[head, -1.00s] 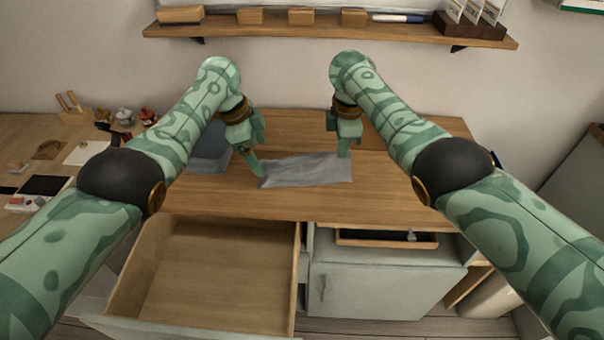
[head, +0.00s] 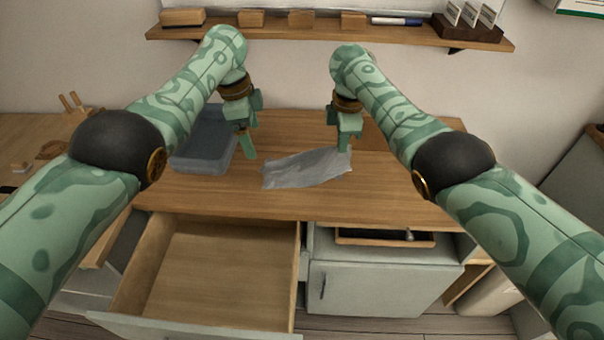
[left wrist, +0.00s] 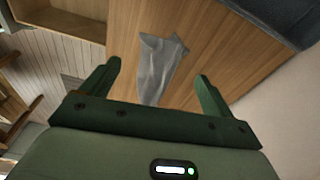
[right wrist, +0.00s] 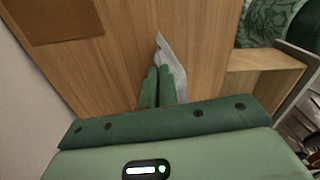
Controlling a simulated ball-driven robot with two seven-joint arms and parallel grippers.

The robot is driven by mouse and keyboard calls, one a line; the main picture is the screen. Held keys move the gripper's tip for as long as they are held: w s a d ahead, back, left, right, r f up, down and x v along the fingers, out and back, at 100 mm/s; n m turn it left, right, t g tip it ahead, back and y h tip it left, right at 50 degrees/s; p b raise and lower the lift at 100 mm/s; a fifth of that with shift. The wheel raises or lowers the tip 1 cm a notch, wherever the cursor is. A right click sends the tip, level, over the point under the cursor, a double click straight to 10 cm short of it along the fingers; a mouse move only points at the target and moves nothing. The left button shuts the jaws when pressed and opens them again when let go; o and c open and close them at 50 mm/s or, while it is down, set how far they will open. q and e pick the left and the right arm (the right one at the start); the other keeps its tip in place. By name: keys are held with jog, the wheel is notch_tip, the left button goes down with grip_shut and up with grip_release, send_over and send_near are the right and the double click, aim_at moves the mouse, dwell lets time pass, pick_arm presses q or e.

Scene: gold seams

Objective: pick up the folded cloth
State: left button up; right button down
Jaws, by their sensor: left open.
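The grey folded cloth (head: 305,170) lies on the wooden desk top, slightly rumpled, with its right end at my right gripper. My right gripper (head: 342,149) has its fingers close together at the cloth's right end. The right wrist view shows the fingers shut, with the cloth (right wrist: 172,62) at and beyond their tips. My left gripper (head: 247,155) is open and empty, just beyond the cloth's left end and apart from it. In the left wrist view the cloth (left wrist: 160,68) shows between the spread fingers.
A blue-grey bin (head: 200,163) stands left of my left gripper. An open, empty drawer (head: 215,275) juts out below the desk. A brown mat (head: 378,137) lies behind my right arm. A shelf with wooden blocks (head: 345,35) is on the wall.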

pick_arm(q)
notch_tip(320, 180, up, 12)
jog(key=a+p, duration=0.1)
jog(key=p, duration=0.2)
jog(key=shift+a, duration=0.4)
pick_arm(e)
notch_tip(320, 180, up, 4)
jog(key=shift+r, duration=0.1)
pick_arm(q)
jog(key=shift+s, duration=0.1)
pick_arm(e)
jog(key=shift+s, duration=0.1)
jog(key=shift+c, duration=1.4)
grip_release()
pick_arm(q)
jog(key=shift+f, duration=0.1)
pick_arm(e)
jog(key=shift+r, duration=0.1)
pick_arm(q)
jog(key=r+p, duration=0.1)
jog(key=r, duration=0.1)
jog(key=r+p, duration=0.2)
jog(key=shift+s+r, duration=0.2)
jog(key=shift+r, duration=0.15)
pick_arm(e)
notch_tip(320, 180, up, 5)
jog(key=shift+s+r, duration=0.15)
jog(key=shift+r, duration=0.05)
